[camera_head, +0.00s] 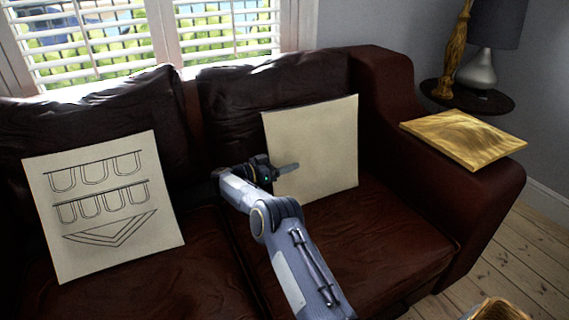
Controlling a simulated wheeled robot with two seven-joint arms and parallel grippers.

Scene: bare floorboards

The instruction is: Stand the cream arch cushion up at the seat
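A cream cushion with dark arch and chevron lines (105,205) stands tilted back against the left backrest of the brown sofa, on the left seat. A second cream cushion (325,150), plain on the side I see, stands on the right seat, leaning against the right backrest. My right gripper (287,168) is at the left part of the plain cushion, its finger overlapping the cushion's face in the picture. I cannot tell whether it touches the cushion or whether its fingers are apart. My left gripper is out of view.
The brown leather sofa (400,235) fills the middle. A wicker basket edge (497,309) shows at bottom right.

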